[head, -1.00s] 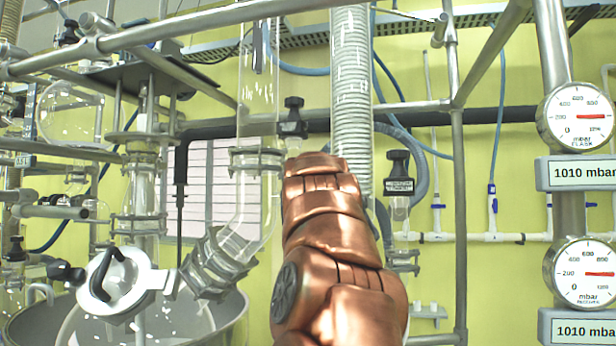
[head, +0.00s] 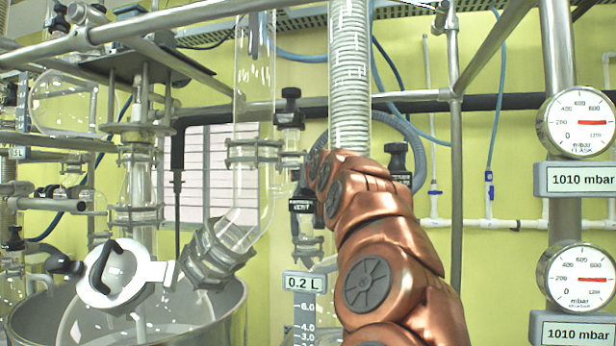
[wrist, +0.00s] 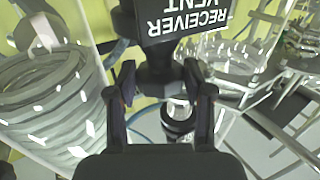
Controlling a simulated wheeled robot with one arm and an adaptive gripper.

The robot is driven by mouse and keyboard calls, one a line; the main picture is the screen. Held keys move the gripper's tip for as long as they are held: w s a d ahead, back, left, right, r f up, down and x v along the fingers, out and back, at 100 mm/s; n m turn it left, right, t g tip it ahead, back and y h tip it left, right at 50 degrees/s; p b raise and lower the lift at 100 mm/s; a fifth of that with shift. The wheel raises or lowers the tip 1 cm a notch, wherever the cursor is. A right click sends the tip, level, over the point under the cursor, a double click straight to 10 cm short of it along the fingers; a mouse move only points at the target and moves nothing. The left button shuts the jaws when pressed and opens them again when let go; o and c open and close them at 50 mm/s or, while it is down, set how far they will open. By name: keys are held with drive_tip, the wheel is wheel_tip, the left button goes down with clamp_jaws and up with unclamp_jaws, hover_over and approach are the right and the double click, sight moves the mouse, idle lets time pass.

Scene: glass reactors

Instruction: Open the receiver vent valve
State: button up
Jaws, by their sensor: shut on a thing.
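The receiver vent valve shows in the wrist view as a black handle (wrist: 160,78) beside a black label plate (wrist: 190,16) reading RECEIVER VENT, upside down. My gripper (wrist: 162,88) has one finger on each side of this handle and is shut on it. In the head view a small black vent label (head: 303,205) hangs just left of my copper-coloured arm. My arm covers part of that area, and the fingers are not clear there. How far the handle is turned cannot be told.
Glass tubing (head: 253,130) and a coiled column (head: 349,80) stand close by. Another black-topped valve (head: 291,105) is above left. A steel vessel (head: 235,315) is at lower left. The upper gauge (head: 577,122) and lower gauge (head: 579,277) have displays reading 1010 mbar.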

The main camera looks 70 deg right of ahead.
drive_tip(key=o, duration=0.9)
drive_tip(key=shift+a+r, duration=0.1)
drive_tip(key=shift+r, duration=0.1)
drive_tip(key=shift+c, duration=0.2)
drive_tip(key=o, duration=0.3)
drive_tip(key=shift+f, duration=0.1)
drive_tip(key=shift+f+g+b, duration=0.25)
drive_tip(key=shift+g+b, duration=0.15)
drive_tip(key=shift+b, duration=0.05)
